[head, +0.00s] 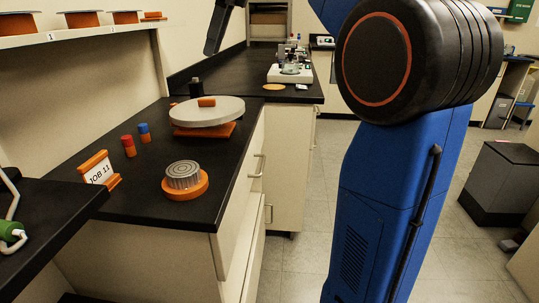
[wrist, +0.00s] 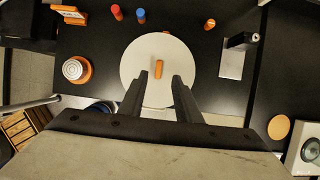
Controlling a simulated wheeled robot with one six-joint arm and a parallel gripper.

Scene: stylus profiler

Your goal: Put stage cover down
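A wide white round cover (head: 222,112) with an orange handle (head: 206,102) sits on an orange stand (head: 205,131) on the black bench. I take it to be the stage cover. In the wrist view the white cover (wrist: 142,52) lies below my gripper, with its handle (wrist: 159,67) ahead of and between the fingertips. My gripper (wrist: 161,76) is open and empty, apart from the handle. In the head view part of my dark gripper (head: 212,45) shows above and behind the cover.
A ridged silver disc (head: 184,176) on an orange base, red (head: 128,147) and blue (head: 144,133) cylinders and a JOB 11 sign (head: 100,172) stand nearby. The profiler (head: 290,72) and a flat orange disc (head: 274,87) are on the far bench.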

